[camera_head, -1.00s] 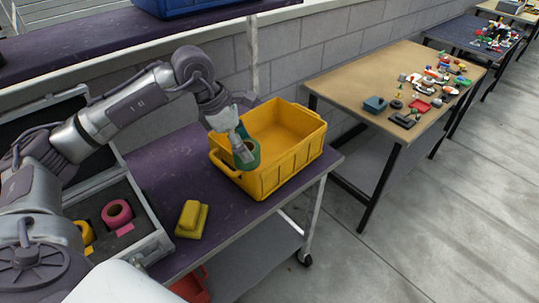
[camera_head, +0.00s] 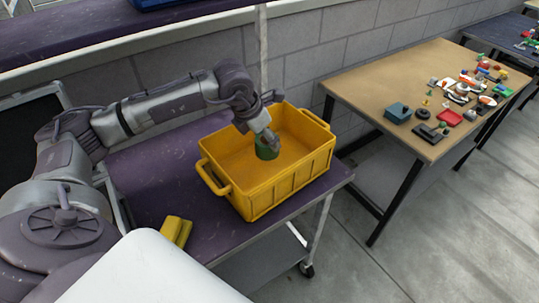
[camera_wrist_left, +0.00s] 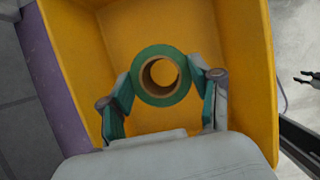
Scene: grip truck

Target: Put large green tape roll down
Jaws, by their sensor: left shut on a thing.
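The large green tape roll (camera_head: 266,151) is inside the yellow crate (camera_head: 284,186) in the head view. My left gripper (camera_head: 264,140) reaches down into the crate and is shut on the roll. In the left wrist view the green roll (camera_wrist_left: 161,75) shows its brown core face-on, between the two fingers of my left gripper (camera_wrist_left: 163,88). The yellow crate walls (camera_wrist_left: 248,60) surround it. I cannot tell whether the roll touches the crate floor.
The crate stands on a purple-topped cart (camera_head: 150,180). A yellow block-like object (camera_head: 176,231) lies at the cart's front left. A wooden table (camera_head: 370,75) with several small items stands to the right. The crate floor around the roll looks empty.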

